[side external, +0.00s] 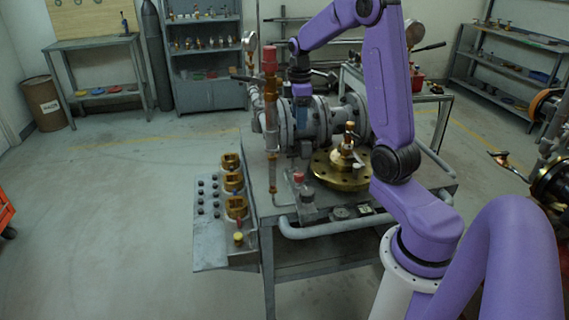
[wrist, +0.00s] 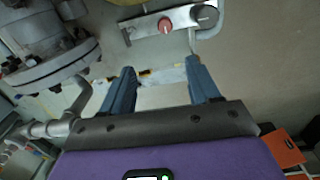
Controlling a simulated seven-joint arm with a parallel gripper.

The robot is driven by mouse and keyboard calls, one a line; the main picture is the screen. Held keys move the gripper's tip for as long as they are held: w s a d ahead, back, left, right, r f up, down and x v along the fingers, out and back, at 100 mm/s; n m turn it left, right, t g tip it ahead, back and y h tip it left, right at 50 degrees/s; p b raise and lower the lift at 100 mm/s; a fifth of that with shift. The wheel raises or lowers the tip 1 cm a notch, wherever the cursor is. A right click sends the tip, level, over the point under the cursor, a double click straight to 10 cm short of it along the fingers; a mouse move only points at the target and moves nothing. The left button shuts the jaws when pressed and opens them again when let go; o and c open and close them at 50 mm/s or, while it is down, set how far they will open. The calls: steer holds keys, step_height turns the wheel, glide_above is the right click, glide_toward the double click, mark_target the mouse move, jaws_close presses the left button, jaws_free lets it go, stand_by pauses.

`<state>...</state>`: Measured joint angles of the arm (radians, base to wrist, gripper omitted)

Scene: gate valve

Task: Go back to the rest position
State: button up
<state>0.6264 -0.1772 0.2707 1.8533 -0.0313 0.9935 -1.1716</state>
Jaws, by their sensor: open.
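My gripper (wrist: 159,70) shows in the wrist view with its two blue-grey fingers spread wide and nothing between them. The grey flanged valve body (side external: 313,122) lies along the bench top. Part of grey flanged pipework (wrist: 50,72) shows at the left of the wrist view, apart from the fingers.
A brass flange (side external: 343,168) sits at the bench's right. A tall red-topped copper-coloured column (side external: 270,100) stands at its left. A control panel (side external: 212,235) with brass-rimmed gauges hangs off the left side. A plate with a red knob (wrist: 165,25) lies beyond my fingers.

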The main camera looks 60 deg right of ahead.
steer(key=s+a+r+n+h, duration=0.25)
steer(key=r+n, duration=0.55)
steer(key=r, duration=1)
steer(key=s+a+f+y, duration=0.1)
steer(key=s+a+f, duration=0.2)
steer(key=a, duration=0.4)
steer(key=s+a+f+n, duration=0.1)
steer(key=s+a+f, duration=0.2)
steer(key=a, duration=0.4)
steer(key=s+a+f+y, duration=0.1)
steer(key=s+a+f, duration=0.25)
steer(key=a, duration=0.25)
steer(key=s+a+f+m, duration=0.2)
steer(key=s+a+f, duration=0.1)
steer(key=s, duration=0.4)
steer(key=s+a+f+m+y, duration=0.1)
steer(key=s+a+f+m, duration=0.1)
steer(key=s+f, duration=0.4)
steer(key=shift+s+a+m, duration=0.4)
steer(key=shift+s+a, duration=0.05)
steer(key=shift+a, duration=0.25)
